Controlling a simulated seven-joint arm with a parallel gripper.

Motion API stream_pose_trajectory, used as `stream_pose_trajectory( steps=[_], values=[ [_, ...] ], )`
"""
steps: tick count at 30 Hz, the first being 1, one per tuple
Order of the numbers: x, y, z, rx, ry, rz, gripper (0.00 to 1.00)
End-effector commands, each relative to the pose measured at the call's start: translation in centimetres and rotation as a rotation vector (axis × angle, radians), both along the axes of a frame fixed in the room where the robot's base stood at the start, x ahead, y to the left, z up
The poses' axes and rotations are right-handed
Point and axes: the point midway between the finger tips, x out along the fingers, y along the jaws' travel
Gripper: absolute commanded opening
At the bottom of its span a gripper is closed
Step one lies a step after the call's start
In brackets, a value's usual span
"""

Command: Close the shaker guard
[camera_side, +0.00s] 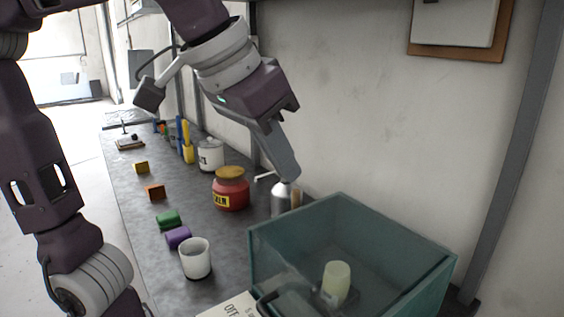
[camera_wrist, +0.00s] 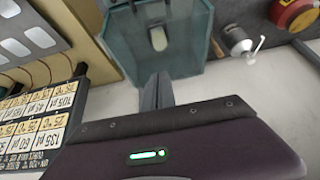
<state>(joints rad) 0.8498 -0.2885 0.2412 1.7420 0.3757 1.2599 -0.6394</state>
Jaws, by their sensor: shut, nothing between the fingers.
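A teal see-through box, seemingly the shaker guard (camera_side: 415,272), stands at the lower right of the side view, its near part cut off by the frame. A pale yellow-green cup (camera_side: 337,281) stands inside it. In the wrist view the guard (camera_wrist: 128,45) is at the top, with the cup (camera_wrist: 158,38) visible within. I cannot tell how the guard's moving part is set. My gripper (camera_side: 288,172) is shut and empty, above and behind the guard's left side in the side view. Its fingers (camera_wrist: 158,88) point toward the guard in the wrist view, apart from it.
A silver spout bottle (camera_side: 281,201) stands just left of the guard. A red jar (camera_side: 230,190), white mug (camera_side: 195,259), white canister (camera_side: 210,155) and several coloured blocks lie farther left on the grey bench (camera_side: 130,185). A labelled panel (camera_wrist: 35,125) is at left in the wrist view.

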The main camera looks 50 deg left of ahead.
Motion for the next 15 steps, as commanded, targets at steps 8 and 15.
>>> stream_pose_trajectory(
  steps=[8, 15],
  values=[
    [-0.1, 0.0, -0.5, 0.000, -0.001, -0.001, 0.00],
    [-0.7, 0.1, -1.3, 0.003, -0.024, 0.003, 0.00]
  ],
)
